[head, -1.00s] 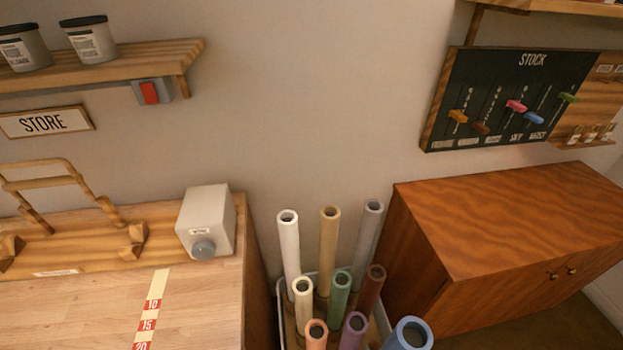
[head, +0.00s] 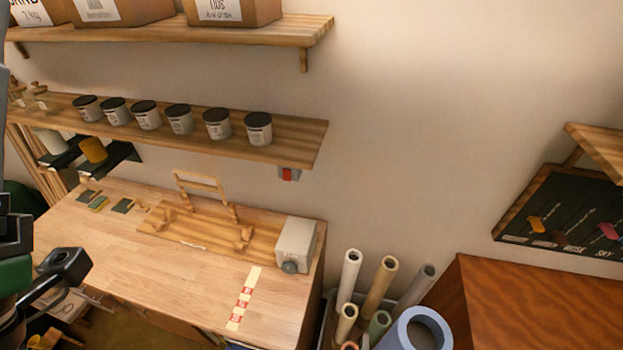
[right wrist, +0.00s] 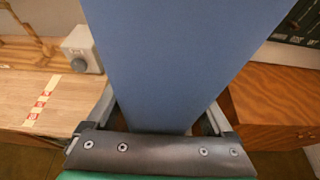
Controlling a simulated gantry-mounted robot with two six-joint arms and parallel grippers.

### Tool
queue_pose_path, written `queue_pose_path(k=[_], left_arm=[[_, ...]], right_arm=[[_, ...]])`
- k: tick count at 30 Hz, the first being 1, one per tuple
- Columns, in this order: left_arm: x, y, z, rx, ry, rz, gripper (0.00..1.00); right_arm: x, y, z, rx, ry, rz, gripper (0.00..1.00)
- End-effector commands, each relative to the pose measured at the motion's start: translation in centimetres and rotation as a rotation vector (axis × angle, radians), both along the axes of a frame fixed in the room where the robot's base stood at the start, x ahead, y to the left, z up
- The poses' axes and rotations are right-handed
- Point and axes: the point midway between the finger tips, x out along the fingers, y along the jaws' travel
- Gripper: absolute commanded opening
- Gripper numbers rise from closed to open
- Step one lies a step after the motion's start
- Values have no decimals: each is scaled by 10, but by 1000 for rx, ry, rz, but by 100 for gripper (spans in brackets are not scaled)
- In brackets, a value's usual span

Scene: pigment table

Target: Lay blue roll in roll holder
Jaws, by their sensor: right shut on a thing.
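The blue roll (head: 393,335) shows its open top end at the bottom of the head view, in front of the other rolls. In the right wrist view the blue roll (right wrist: 180,60) rises between the fingers of my right gripper (right wrist: 160,112), which is shut on it. The roll holder (head: 200,232) is a wooden base with two cradle blocks and a raised frame, at the back of the bench. Its cradle is empty, and the roll is apart from it, to the right. My left gripper (head: 62,275) is at the left edge, partly cut off; its opening is unclear.
A grey box with a knob (head: 296,245) stands at the holder's right end. A measuring strip (head: 243,298) runs along the bench (head: 120,245). Several other rolls (head: 378,285) stand beside a wooden cabinet (head: 500,300). A shelf of jars (head: 285,140) hangs above the holder.

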Motion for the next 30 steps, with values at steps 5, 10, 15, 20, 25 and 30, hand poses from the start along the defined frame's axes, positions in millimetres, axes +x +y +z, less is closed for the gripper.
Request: queue_pose_path(k=[5, 10, 15, 20, 25, 30], left_arm=[[0, 0, 31, 0, 1, 0, 50], [0, 0, 26, 0, 1, 0, 50], [0, 0, 26, 0, 1, 0, 50], [0, 0, 26, 0, 1, 0, 50], [0, 0, 26, 0, 0, 0, 50], [0, 0, 25, 0, 0, 0, 50]], right_arm=[[-9, -6, 39, -2, -2, -86, 20], [-29, -32, 17, -4, 3, -219, 20], [-42, -44, 2, -3, -1, -251, 20], [-42, -45, 2, -1, -2, -240, 20], [-42, -45, 2, -1, -2, -239, 20], [-41, -45, 3, 9, -4, -240, 20]])
